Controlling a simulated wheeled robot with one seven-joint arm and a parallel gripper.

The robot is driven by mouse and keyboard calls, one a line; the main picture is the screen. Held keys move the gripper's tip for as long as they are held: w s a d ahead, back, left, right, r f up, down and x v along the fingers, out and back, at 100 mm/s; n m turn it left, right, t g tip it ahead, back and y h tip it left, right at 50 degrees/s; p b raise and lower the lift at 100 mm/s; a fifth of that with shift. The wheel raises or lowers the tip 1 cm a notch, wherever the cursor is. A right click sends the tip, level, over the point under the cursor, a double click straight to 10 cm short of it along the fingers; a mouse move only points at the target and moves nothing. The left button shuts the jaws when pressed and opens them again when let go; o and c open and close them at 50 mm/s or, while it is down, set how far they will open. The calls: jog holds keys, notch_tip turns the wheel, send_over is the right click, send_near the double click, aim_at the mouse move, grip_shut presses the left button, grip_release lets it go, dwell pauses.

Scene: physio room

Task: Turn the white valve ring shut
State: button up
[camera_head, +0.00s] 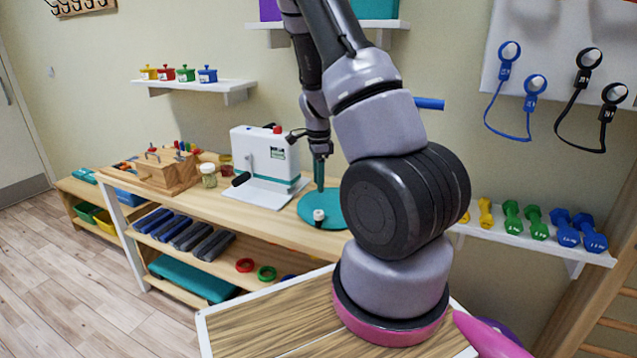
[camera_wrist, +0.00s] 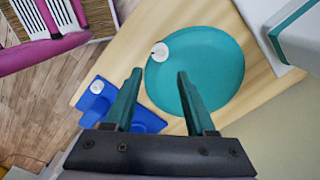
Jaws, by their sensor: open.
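A round teal cushion (camera_head: 338,210) lies on the wooden table, and in the wrist view it is a flat teal disc (camera_wrist: 208,75). A small white round piece, which looks like the valve ring (camera_wrist: 160,52), sits near its edge. In the head view the white ring (camera_head: 319,214) stands at the cushion's near side, with something dark by it. My gripper (camera_head: 319,175) points down over the cushion. In the wrist view my gripper (camera_wrist: 160,72) is open and empty, its green fingers apart, with the ring showing just beyond the gap between the tips.
A white machine (camera_head: 262,160) stands left of the cushion, close to my gripper. A jar (camera_head: 208,175) and a wooden box (camera_head: 165,170) are further left. In the wrist view a blue object (camera_wrist: 145,121) with a white round cap (camera_wrist: 97,86) lies beside the cushion.

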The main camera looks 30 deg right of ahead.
aim_at(319, 215)
jog(key=shift+o, duration=0.7)
notch_tip(319, 215, down, 11)
jog(key=n, duration=1.5)
jog(key=shift+w+d+r, duration=0.1)
jog(key=shift+w, duration=0.05)
grip_shut()
